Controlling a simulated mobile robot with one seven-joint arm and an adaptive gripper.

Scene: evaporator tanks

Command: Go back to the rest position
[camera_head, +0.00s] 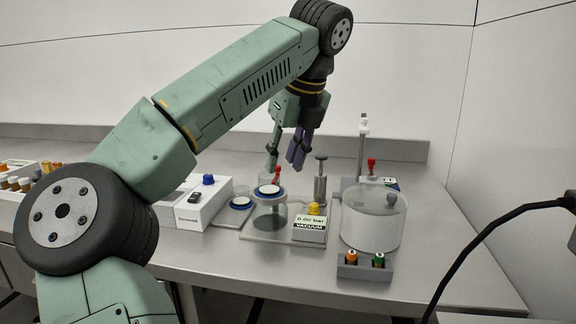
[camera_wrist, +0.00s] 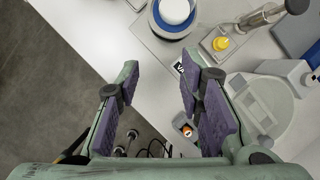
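My gripper (camera_head: 284,158) hangs from my raised arm above the bench, fingers pointing down, over the left glass vessel and its vacuum unit. In the wrist view my gripper (camera_wrist: 158,82) has its two purple-padded fingers well apart, with nothing held between them. Floor and the bench's front edge show through the gap. The vacuum unit (camera_head: 309,229) has a yellow knob and a display reading 0.00. The round vessel (camera_head: 269,213) beside it has a blue-and-white lid. The larger clear tank (camera_head: 372,224) stands to the right. The gripper appears clear of all of them.
A small holder (camera_head: 364,268) with orange and green caps sits before the tank. A white box (camera_head: 202,202) with a blue knob stands left. A rack of vials (camera_head: 18,182) is at far left. The bench's front right is bare.

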